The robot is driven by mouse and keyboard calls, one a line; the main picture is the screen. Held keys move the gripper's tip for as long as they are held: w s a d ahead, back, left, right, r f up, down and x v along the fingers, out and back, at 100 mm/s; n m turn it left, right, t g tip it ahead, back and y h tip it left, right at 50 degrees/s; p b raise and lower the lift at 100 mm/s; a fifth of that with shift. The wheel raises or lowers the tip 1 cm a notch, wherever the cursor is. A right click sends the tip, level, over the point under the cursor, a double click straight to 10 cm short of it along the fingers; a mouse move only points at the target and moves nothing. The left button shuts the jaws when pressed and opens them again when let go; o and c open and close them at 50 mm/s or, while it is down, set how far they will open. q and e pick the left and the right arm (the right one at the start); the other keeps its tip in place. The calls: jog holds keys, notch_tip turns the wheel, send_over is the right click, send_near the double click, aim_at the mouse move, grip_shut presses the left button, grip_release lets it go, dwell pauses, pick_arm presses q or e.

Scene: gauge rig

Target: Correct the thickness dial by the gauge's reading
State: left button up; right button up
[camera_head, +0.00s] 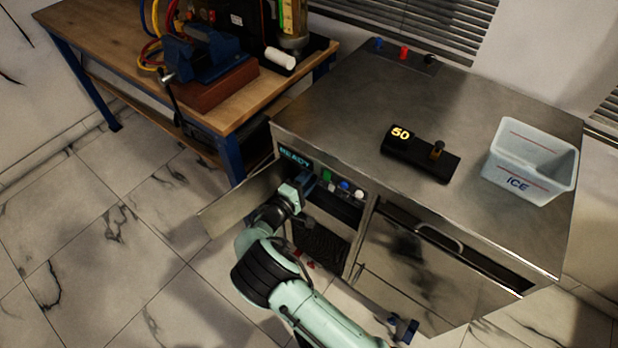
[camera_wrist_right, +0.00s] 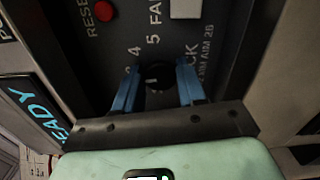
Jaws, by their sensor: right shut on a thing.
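The thickness dial (camera_wrist_right: 158,80) is a dark round knob with a pale mark, on a dark panel with numbers, 4 and 5 being legible. In the wrist view my right gripper (camera_wrist_right: 156,72) has its blue fingers on both sides of this knob and is shut on it. In the head view the right gripper (camera_head: 308,187) reaches into the machine's front recess, and the arm hides the dial. The gauge (camera_head: 418,154) is a black block on the machine's steel top, showing a lit 50. My left gripper is not in view.
A lit READY display (camera_head: 295,158) is beside the recess. A red button (camera_wrist_right: 104,11) sits near the dial. An open door (camera_head: 235,207) stands left of my arm. A pale ICE bin (camera_head: 528,165) stands on the top, and a workbench (camera_head: 110,50) with a vise is behind left.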

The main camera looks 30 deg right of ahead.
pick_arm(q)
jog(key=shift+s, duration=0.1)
pick_arm(e)
jog(key=shift+m, duration=0.6)
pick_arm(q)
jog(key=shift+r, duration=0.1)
pick_arm(e)
jog(key=o, duration=1)
jog(key=shift+o, duration=0.2)
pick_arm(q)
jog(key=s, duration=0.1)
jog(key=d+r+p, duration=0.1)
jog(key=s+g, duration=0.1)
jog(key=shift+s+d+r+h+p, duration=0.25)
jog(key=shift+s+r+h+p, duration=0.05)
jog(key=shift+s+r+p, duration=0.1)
pick_arm(e)
jog(key=v, duration=1.3)
jog(key=shift+a, duration=0.25)
jog(key=shift+s, duration=0.1)
